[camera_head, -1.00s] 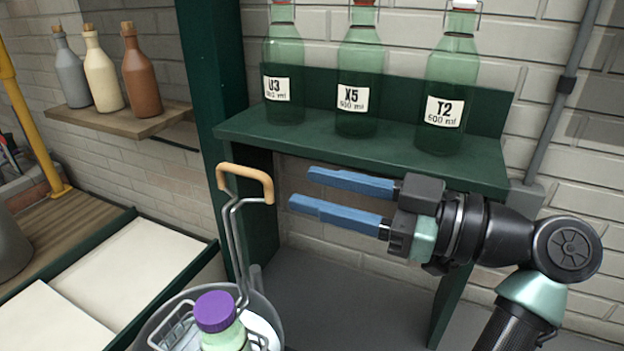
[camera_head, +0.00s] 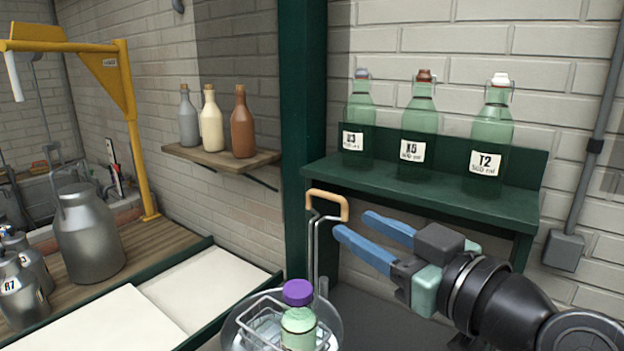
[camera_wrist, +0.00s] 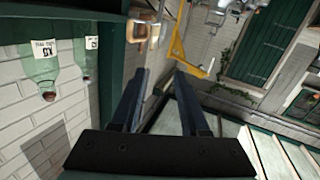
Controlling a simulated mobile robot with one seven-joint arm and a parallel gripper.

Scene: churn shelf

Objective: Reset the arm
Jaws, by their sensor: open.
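My gripper (camera_head: 364,236) has two blue fingers, spread apart with nothing between them. In the head view it is in front of and below the green shelf (camera_head: 520,204), pointing left. Its fingertips are close to the tan handle (camera_head: 327,203) of a wire carrier in the picture; I cannot tell whether they touch. In the wrist view the fingers (camera_wrist: 160,85) also stand apart and empty.
Green bottles U3 (camera_head: 357,140), X5 (camera_head: 412,150) and T2 (camera_head: 485,162) stand on the shelf. A purple-capped bottle (camera_head: 299,325) sits in the wire basket in a round pail (camera_head: 232,327). A green post (camera_head: 304,90) rises left of the shelf.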

